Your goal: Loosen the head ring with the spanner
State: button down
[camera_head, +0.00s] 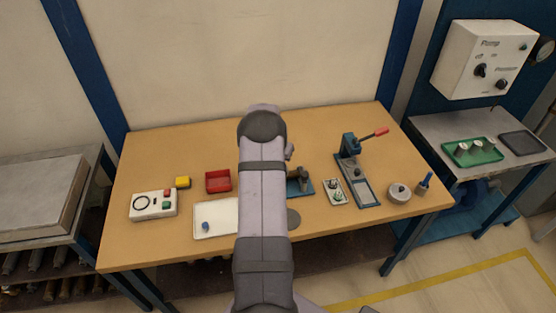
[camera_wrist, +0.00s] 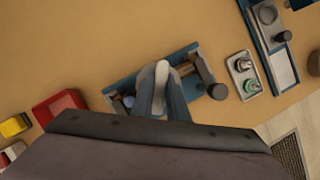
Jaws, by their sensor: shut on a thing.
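My gripper (camera_wrist: 162,82) points down over a blue fixture (camera_wrist: 124,96) in the wrist view. Its two fingers are close together around a narrow pale grey piece (camera_wrist: 162,70), which looks like the spanner; most of it is hidden. A dark round-headed part (camera_wrist: 206,82), probably the meter, sits at the right of the fixture, just right of the fingers. I cannot make out its head ring or whether the spanner touches it. In the head view my arm hides the gripper; the fixture (camera_head: 294,187) and dark part (camera_head: 304,177) show at its right edge.
A red tray (camera_head: 218,181), yellow block (camera_head: 183,182), control box (camera_head: 154,205) and white tray (camera_head: 213,227) lie left. A small plate with fittings (camera_head: 335,192), a press with red lever (camera_head: 359,179) and a grey round part (camera_head: 399,192) stand right. The table's back is clear.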

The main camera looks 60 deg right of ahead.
jog(key=shift+a+f+n+t+p, duration=0.1)
jog(key=shift+n+t+p, duration=0.3)
jog(key=shift+n+p, duration=1)
jog(key=shift+m+b, duration=0.3)
jog(key=shift+m, duration=0.5)
jog(key=shift+r+p, duration=0.35)
dwell(1.5)
jog(key=shift+f, duration=0.2)
dwell(0.9)
jog(key=shift+m+g+b, duration=0.4)
jog(key=shift+b, duration=0.05)
dwell(0.7)
dwell(1.0)
jog(key=c, duration=1.6)
grip_release()
jog(key=shift+c, duration=0.2)
